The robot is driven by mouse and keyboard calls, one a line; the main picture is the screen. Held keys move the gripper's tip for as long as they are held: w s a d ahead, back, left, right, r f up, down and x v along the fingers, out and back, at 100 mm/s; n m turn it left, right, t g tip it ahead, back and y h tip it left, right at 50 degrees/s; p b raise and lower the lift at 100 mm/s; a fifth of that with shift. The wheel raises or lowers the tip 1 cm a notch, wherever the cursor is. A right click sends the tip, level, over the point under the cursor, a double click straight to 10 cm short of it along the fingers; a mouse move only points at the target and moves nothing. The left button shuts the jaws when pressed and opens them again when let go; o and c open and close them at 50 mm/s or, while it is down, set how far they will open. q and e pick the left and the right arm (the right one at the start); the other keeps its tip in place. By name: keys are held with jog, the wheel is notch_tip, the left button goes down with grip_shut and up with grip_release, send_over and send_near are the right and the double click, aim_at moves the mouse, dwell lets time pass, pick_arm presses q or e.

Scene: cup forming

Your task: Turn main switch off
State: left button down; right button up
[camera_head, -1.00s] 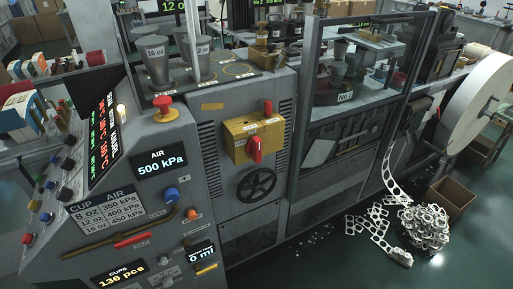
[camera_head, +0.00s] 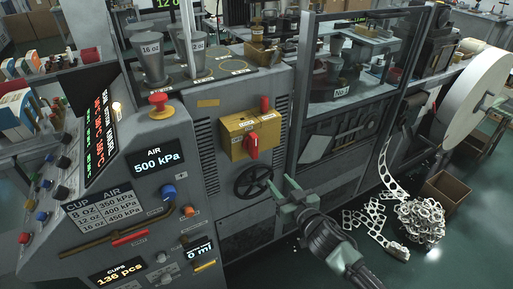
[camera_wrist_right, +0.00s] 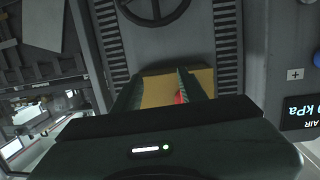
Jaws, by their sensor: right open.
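The yellow switch box (camera_head: 237,133) is on the grey machine front, above a black handwheel (camera_head: 254,183). A red rotary handle (camera_head: 252,146) sticks out of its front right part. My right gripper (camera_head: 281,188) is open and empty, below and right of the box and apart from it, near the handwheel in the picture. In the right wrist view the yellow box (camera_wrist_right: 158,91) shows between the open fingers. A bit of the red handle (camera_wrist_right: 180,97) shows by the right-hand finger; the rest is hidden by the gripper body. My left gripper is not in view.
A red mushroom button (camera_head: 160,102) and a slanted control panel with knobs stand left of the box. A framed glass enclosure (camera_head: 350,75) is to its right. Paper scrap (camera_head: 422,222) and a cardboard box (camera_head: 447,190) lie on the floor at right.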

jog(key=n+y, duration=0.1)
jog(key=y, duration=0.1)
send_near(256, 147)
jog(key=x, duration=0.2)
jog(key=shift+t, duration=0.4)
jog(key=x, duration=0.3)
jog(key=p+x, duration=0.1)
jog(key=x, duration=0.3)
jog(key=shift+w+a+f, duration=0.25)
grip_shut()
